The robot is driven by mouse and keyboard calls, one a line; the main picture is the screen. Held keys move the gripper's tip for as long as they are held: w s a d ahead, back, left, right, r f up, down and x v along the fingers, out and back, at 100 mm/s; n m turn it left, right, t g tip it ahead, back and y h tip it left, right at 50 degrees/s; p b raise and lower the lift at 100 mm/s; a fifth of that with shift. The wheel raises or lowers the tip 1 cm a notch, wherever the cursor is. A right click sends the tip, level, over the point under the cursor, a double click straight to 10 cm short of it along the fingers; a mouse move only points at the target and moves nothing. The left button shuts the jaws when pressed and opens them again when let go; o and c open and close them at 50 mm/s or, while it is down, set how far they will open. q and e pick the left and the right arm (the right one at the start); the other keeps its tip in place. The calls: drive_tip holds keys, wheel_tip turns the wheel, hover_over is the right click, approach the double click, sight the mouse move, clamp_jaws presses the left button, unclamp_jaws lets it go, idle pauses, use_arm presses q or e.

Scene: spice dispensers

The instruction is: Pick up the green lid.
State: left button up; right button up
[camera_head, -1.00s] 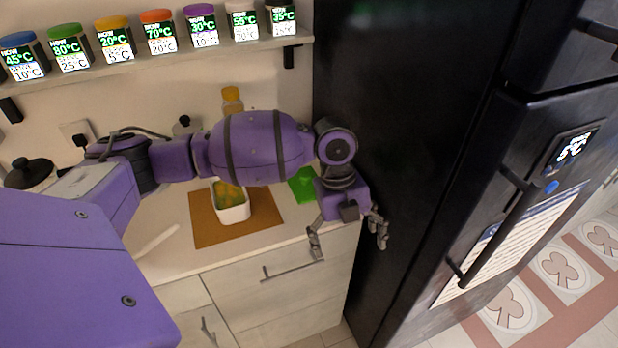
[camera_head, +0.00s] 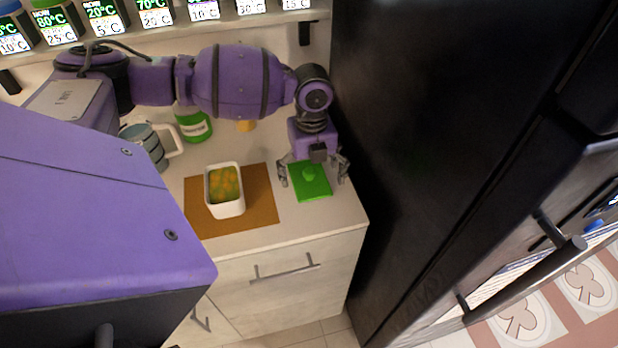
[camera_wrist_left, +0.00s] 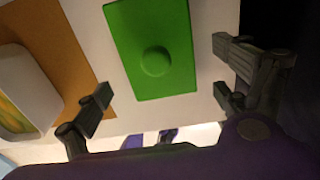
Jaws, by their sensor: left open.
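My right gripper does not show.
A white container (camera_head: 228,209) with orange and green contents stands on the brown mat (camera_head: 262,210). A green jar (camera_head: 194,127) and a striped mug (camera_head: 146,146) stand at the back left. The black fridge (camera_head: 430,130) rises close on the right. A shelf of spice dispensers (camera_head: 102,16) runs above.

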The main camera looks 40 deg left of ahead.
use_arm(q)
drive_tip(key=shift+f, duration=0.9)
drive_tip(key=c, duration=1.2)
drive_tip(key=shift+r, duration=0.15)
